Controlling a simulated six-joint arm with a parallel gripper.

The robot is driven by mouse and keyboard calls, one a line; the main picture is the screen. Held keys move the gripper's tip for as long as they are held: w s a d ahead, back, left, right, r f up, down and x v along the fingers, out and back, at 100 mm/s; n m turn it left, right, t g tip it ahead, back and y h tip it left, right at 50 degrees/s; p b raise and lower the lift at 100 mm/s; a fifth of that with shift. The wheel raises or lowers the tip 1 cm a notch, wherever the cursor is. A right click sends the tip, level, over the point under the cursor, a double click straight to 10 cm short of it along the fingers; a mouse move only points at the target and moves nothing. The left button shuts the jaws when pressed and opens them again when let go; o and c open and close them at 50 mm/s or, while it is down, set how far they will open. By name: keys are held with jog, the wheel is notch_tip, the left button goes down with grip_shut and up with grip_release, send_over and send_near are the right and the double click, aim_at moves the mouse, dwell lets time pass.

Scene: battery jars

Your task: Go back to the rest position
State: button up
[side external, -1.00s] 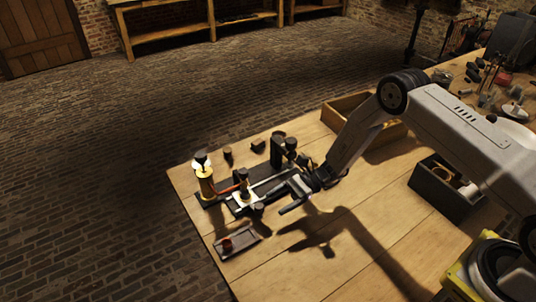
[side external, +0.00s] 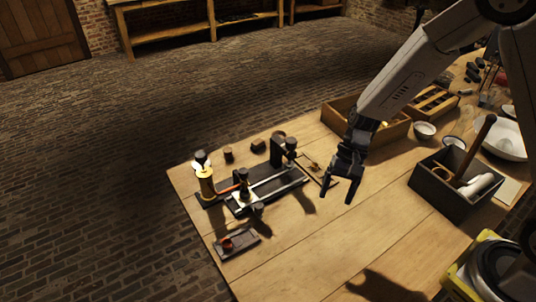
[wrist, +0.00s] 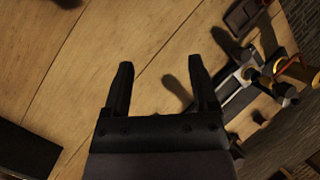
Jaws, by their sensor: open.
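My gripper (side external: 341,186) is open and empty. In the side external view it hangs fingers-down above the wooden table, to the right of a dark apparatus on a base (side external: 290,183). In the wrist view my gripper (wrist: 157,85) shows two dark fingers spread apart with only bare tabletop between them. The apparatus also shows in the wrist view (wrist: 240,100), to the right of the fingers and apart from them.
A small tray (side external: 243,251) with a reddish piece lies near the table's front edge. A wooden box (side external: 338,113) stands behind my gripper, and a dark box (side external: 437,195) with a handled tool stands at right. Bowls (side external: 424,131) stand farther back. The middle front of the tabletop (side external: 340,235) is clear.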

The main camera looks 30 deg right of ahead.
jog(key=s+d+r+n+t+h, duration=0.4)
jog(key=s+d+r+n+h, duration=0.1)
jog(key=s+d+r+n, duration=0.1)
jog(key=shift+s+d+r+n+t, duration=0.15)
jog(key=shift+r+n+t, duration=0.3)
jog(key=shift+n, duration=0.35)
dwell(1.2)
